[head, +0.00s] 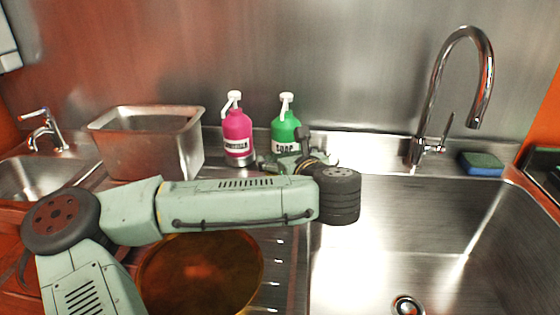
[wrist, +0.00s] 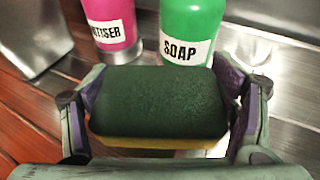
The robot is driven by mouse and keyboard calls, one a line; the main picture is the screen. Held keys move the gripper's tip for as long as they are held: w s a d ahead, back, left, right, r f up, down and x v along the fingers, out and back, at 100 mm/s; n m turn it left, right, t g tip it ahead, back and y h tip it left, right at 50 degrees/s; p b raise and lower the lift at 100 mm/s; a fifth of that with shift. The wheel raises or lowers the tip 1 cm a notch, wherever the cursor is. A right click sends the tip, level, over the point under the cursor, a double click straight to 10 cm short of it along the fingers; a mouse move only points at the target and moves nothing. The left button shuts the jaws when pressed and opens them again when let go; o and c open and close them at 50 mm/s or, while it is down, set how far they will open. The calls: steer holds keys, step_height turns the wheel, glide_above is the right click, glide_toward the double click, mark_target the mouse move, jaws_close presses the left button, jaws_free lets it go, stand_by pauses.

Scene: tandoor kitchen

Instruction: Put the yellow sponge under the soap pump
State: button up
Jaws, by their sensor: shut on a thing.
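My gripper (wrist: 163,92) is shut on the yellow sponge (wrist: 160,142), with one finger at each end of it. The sponge has a dark green scouring layer on top and a thin yellow layer below. The green soap pump bottle (head: 285,128) stands upright at the back of the counter, with a white pump head. In the wrist view the bottle (wrist: 190,22), labelled SOAP, is just beyond the sponge, and its pump head is out of frame. In the head view my gripper (head: 293,160) is in front of the bottle's base, and my arm hides the sponge.
A pink sanitiser bottle (head: 238,135) stands left of the soap. A metal container (head: 150,145) is further left. A sink (head: 430,240) with a tall tap (head: 440,90) is at right, with a blue-and-green sponge (head: 481,163) behind it. A round amber pan (head: 200,275) lies in front.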

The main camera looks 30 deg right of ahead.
steer(key=shift+w+d+f, duration=0.1)
steer(key=shift+w, duration=1.05)
steer(key=shift+w+f+p, duration=0.1)
steer(key=shift+f+p, duration=0.15)
steer(key=shift+p, duration=0.05)
step_height(320, 180, down, 3)
steer(key=shift+p, duration=0.4)
steer(key=shift+f+b, duration=0.45)
steer(key=shift+f, duration=0.05)
steer(key=o, duration=0.7)
steer(key=shift+r, duration=0.1)
steer(key=shift+o, duration=0.2)
